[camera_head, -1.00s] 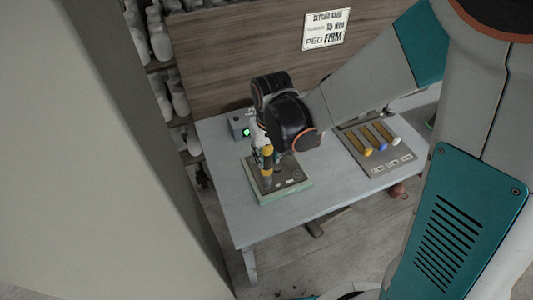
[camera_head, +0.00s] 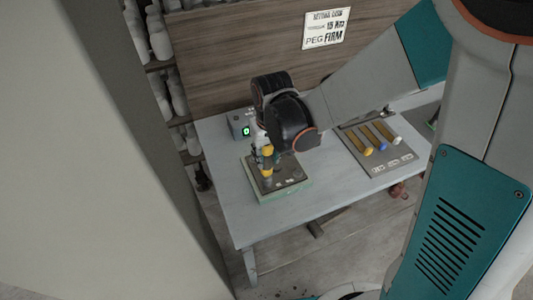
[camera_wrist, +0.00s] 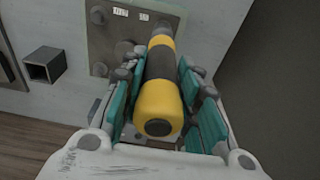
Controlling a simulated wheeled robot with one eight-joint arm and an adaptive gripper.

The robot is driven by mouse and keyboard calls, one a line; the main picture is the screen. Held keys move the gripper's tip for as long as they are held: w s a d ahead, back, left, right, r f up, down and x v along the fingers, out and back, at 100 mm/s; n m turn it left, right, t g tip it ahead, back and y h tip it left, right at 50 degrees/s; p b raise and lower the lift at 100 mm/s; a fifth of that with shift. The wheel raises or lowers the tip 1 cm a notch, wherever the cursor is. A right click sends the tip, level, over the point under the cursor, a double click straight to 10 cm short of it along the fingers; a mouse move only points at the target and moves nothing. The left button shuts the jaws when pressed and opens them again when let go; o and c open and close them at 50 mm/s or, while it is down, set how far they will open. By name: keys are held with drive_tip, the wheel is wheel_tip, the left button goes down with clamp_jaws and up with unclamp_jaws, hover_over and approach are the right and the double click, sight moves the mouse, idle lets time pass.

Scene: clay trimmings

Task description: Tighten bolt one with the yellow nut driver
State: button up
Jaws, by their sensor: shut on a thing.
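My gripper (camera_head: 266,151) is shut on the yellow nut driver (camera_head: 267,171), which has a dark middle band. It stands about upright over the bolt plate (camera_head: 292,174). The driver's grey lower end is over the left part of the plate; I cannot tell if it sits on a bolt. In the wrist view the fingers with teal pads (camera_wrist: 160,82) flank the yellow and black handle (camera_wrist: 158,100). The plate (camera_wrist: 122,32) shows beyond it, with grey bolt heads (camera_wrist: 98,15) and small white labels. The driver hides the bolt under it.
A box (camera_head: 240,126) with a green-lit display stands behind the plate on the grey table (camera_head: 230,180). A rack plate (camera_head: 385,160) with several handles lies to the right. A sign (camera_head: 327,28) hangs on the wooden back panel. Shelves with pale bottles (camera_head: 160,40) stand left.

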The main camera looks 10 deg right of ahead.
drive_tip(key=shift+f+b, duration=0.45)
idle(0.6)
drive_tip(key=shift+s+f+b, duration=0.1)
drive_tip(key=shift+f+b, duration=0.3)
drive_tip(key=shift+b, duration=0.6)
idle(4.0)
